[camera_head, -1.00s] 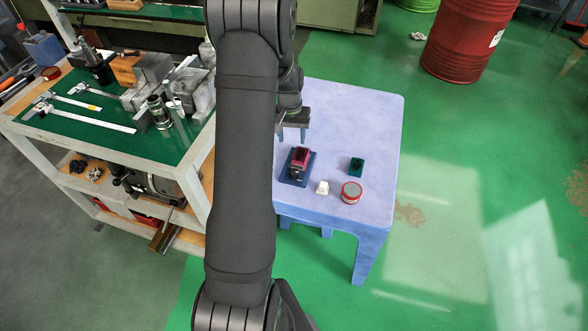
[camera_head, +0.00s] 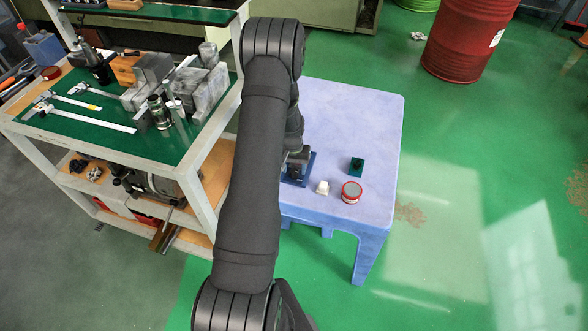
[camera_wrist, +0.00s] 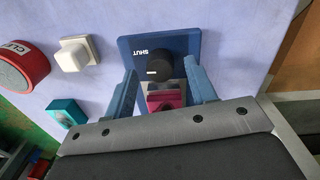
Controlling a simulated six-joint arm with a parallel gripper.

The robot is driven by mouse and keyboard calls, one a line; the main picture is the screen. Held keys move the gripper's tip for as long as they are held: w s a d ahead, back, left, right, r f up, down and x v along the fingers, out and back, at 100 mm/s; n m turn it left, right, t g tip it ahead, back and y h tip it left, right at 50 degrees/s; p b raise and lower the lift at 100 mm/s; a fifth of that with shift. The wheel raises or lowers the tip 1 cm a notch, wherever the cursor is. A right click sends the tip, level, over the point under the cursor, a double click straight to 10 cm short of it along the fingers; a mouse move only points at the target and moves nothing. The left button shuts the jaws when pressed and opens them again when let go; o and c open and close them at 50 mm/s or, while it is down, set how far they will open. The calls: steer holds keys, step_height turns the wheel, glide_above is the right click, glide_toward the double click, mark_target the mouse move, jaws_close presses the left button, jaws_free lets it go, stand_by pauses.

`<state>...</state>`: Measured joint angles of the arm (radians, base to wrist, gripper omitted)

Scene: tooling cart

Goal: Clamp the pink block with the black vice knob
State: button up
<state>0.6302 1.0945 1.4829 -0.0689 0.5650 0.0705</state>
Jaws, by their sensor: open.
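The vice has a dark blue base plate (camera_wrist: 188,42) lettered SHUT, with a black knob (camera_wrist: 160,67) whose white line points left in the wrist view. The pink block (camera_wrist: 165,96) sits just below the knob in that view. My gripper (camera_wrist: 160,70) is open, one finger on either side of the knob and block, with gaps on both sides; whether the fingertips are level with the knob is unclear. In the head view my arm covers the block and most of the vice, leaving part of the blue plate (camera_head: 307,171) visible.
The vice is on a pale blue table (camera_head: 350,110). A white block (camera_head: 322,187), a red round tin (camera_head: 351,192) and a teal block (camera_head: 356,166) stand nearby. A tool cart (camera_head: 185,170) is at left. The far table area is clear.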

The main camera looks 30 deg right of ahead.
mark_target(292, 170)
steer(key=shift+f, duration=0.4)
steer(key=c, duration=1)
steer(key=shift+o, duration=0.2)
steer(key=shift+m, duration=2.7)
steer(key=o, duration=1)
steer(key=shift+c, duration=0.2)
steer(key=shift+r, duration=0.1)
step_height(292, 170, up, 17)
steer(key=shift+w+a, duration=0.15)
steer(key=shift+w, duration=0.15)
